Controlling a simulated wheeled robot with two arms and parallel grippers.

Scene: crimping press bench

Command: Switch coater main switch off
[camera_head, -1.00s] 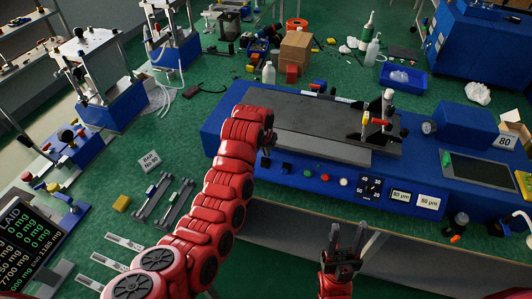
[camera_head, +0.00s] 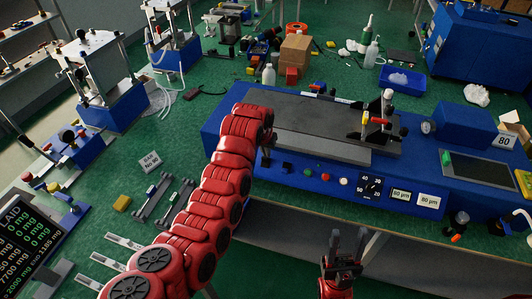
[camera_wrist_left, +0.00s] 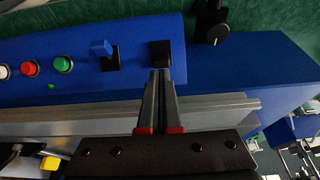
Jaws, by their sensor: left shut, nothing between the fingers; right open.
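The coater (camera_head: 225,130) is the long blue machine with a grey plate on top. In the left wrist view, its blue front panel (camera_wrist_left: 135,30) carries a black switch (camera_wrist_left: 160,52), a blue toggle (camera_wrist_left: 101,48) on a black base, and green, red and white buttons. I take the black switch for the main switch; its on or off position is not clear. My left gripper (camera_head: 266,158) is at the panel's left end. In the wrist view its shut, empty fingertips (camera_wrist_left: 160,73) are right at the black switch's edge; contact cannot be told. My right gripper (camera_head: 346,240) is open and empty, in front of the bench.
The green button (camera_head: 307,172), red button (camera_head: 325,177) and dial (camera_head: 371,187) sit further right on the panel. A dark round knob (camera_wrist_left: 212,27) is beyond the switch in the wrist view. A white bottle (camera_head: 268,75) stands behind the coater.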

